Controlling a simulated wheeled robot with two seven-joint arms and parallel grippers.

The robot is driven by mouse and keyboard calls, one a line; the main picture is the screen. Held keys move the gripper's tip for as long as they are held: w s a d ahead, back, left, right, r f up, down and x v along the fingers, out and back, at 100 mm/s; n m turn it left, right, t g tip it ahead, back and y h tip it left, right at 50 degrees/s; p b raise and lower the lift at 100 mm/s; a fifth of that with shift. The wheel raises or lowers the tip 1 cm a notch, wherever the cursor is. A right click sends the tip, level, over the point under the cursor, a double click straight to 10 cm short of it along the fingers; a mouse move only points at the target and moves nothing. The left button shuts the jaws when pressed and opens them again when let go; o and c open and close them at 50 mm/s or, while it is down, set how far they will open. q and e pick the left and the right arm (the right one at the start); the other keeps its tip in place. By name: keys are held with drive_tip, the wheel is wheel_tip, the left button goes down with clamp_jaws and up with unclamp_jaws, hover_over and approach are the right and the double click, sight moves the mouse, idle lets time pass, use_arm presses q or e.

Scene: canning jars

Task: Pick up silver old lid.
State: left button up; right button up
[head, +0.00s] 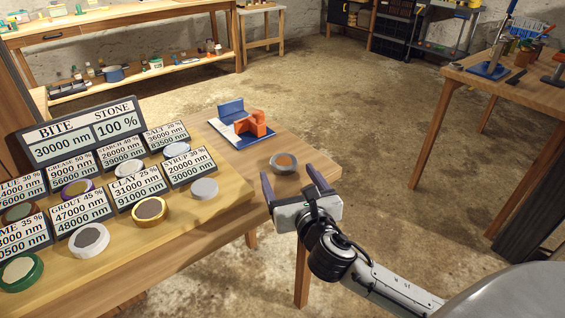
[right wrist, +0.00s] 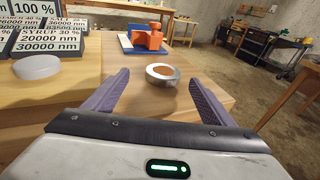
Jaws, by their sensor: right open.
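A small silver lid with a rusty brown middle (head: 284,162) lies flat near the right end of the wooden table. It also shows in the right wrist view (right wrist: 162,73), ahead and between the finger lines. My right gripper (head: 289,173) is open and empty, just on the near side of the lid, with its purple fingers pointing toward it. In the right wrist view the fingertips (right wrist: 160,80) stand to either side of the lid; I cannot tell their exact height above the table. My left gripper is not in view.
Several other lids, such as a pale one (head: 204,188), a gold-rimmed one (head: 149,210) and a silver-rimmed one (head: 89,239), lie before label signs on the left. An orange and blue device (head: 240,122) stands behind the silver lid. The wood around the lid is bare.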

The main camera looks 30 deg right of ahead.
sight(285, 164)
drive_tip(key=x, duration=0.5)
drive_tip(key=shift+w+d+f+b, duration=0.1)
drive_tip(key=shift+w+d+b, duration=0.05)
drive_tip(key=shift+d+b, duration=0.3)
drive_tip(key=c, duration=1.1)
